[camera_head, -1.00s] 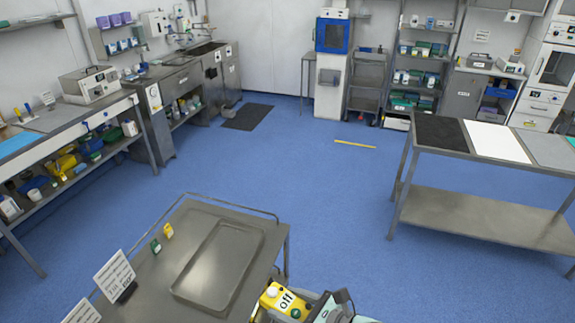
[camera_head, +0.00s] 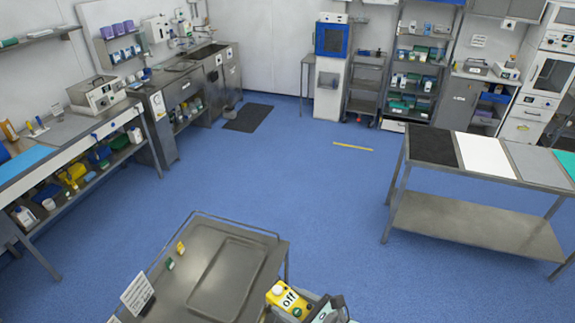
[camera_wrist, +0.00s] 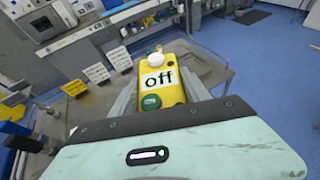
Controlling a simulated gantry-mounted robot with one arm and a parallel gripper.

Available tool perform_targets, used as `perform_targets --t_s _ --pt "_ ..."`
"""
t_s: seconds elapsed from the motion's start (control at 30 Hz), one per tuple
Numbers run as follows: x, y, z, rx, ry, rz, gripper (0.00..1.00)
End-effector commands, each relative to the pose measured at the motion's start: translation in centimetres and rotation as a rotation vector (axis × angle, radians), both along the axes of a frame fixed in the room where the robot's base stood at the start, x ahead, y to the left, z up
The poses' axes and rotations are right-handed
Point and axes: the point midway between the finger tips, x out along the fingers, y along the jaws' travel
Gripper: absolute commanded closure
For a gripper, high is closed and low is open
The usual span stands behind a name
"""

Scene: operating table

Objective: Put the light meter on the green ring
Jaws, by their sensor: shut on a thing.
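The light meter appears to be the yellow box with a white dome, a green button and an "off" label (camera_wrist: 172,66). It also shows at the bottom edge of the head view (camera_head: 276,291). My gripper (camera_wrist: 160,88) is shut on it, with a grey finger on each side. In the wrist view the meter is held over the grey trolley; its exact height is unclear. In the head view my gripper (camera_head: 302,306) is partly cut off by the lower edge. I cannot make out a green ring in either view.
The metal trolley (camera_head: 178,292) bears an empty shallow tray (camera_head: 228,277), small yellow and green cards and a white sign (camera_head: 137,292). A steel table (camera_head: 480,178) with black, white, grey and teal mats stands right. A bench lines the left wall.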

Motion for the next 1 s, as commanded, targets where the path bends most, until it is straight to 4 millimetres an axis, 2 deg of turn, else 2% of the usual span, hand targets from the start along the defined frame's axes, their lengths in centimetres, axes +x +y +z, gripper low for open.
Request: perform_targets --t_s 0.07,0.13,0.33,0.53,1.0 --pt "-0.2 -0.3 -1.2 0.002 0.003 -0.084 1.00" --pt "-0.1 -0.4 -1.3 0.000 -0.001 -0.172 1.00" --pt "-0.1 0.1 0.2 -0.004 -0.006 -0.309 1.00" --pt "-0.3 0.7 1.1 -0.001 0.000 -0.347 1.00" --pt "-0.4 0.9 1.3 -0.002 0.002 -0.348 1.00"
